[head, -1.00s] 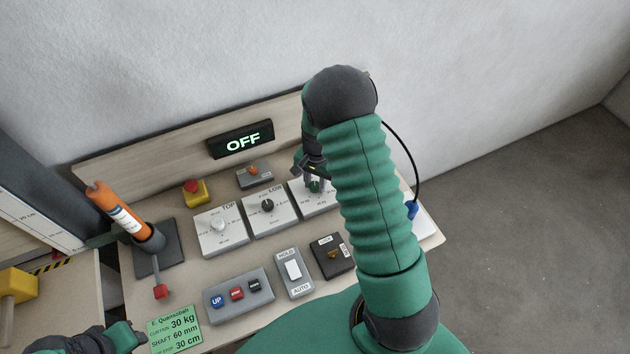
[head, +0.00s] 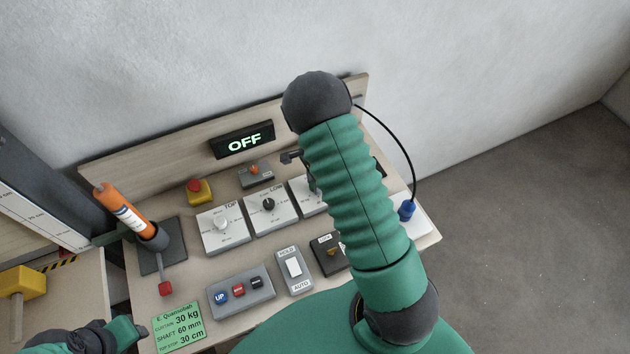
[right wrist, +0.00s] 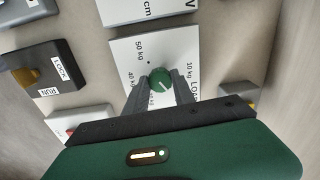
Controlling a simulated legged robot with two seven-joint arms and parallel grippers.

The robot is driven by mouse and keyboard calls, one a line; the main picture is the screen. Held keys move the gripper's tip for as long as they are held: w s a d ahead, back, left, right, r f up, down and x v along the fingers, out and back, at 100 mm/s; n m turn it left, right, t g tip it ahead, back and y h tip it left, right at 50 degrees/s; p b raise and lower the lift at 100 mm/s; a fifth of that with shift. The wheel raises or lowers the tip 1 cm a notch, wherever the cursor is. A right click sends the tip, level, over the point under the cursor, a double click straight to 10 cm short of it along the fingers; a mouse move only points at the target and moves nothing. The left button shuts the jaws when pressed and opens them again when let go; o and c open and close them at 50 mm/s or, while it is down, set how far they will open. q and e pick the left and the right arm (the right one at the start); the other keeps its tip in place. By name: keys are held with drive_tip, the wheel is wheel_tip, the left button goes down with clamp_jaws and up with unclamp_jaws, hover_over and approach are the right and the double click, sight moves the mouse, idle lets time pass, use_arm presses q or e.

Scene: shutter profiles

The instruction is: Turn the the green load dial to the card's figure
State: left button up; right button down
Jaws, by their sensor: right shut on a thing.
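The green load dial (right wrist: 160,80) shows in the right wrist view on a white plate (right wrist: 128,60) marked 10 kg, 40 kg, 50 kg and LOAD; other figures are hidden. My right gripper (right wrist: 159,90) is shut on the dial, a finger on each side. A pale mark shows on the dial, but I cannot tell the exact figure it points to. In the head view my right arm hides the dial. The green card (head: 179,328) lies at the desk's front left and reads curtain 30 kg, shaft 60 mm, 30 cm. My left gripper (head: 135,330) is beside the card, its jaws unclear.
The TOP dial plate (head: 222,230) and LOW dial plate (head: 270,212) stand left of my right arm. Push buttons (head: 240,291), a HOLD/AUTO switch (head: 294,270) and a key box (head: 328,255) are in front. The display (head: 242,141) reads OFF.

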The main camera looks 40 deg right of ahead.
drive_tip(key=shift+w+r, duration=0.15)
drive_tip(key=shift+w, duration=0.1)
drive_tip(key=c, duration=1.4)
unclamp_jaws()
drive_tip(key=o, duration=0.3)
drive_tip(key=shift+s+a, duration=0.1)
drive_tip(key=shift+o, duration=0.2)
wheel_tip(320, 180, up, 17)
drive_tip(key=b, duration=0.1)
drive_tip(key=shift+s+f, duration=0.1)
drive_tip(key=shift+f, duration=0.1)
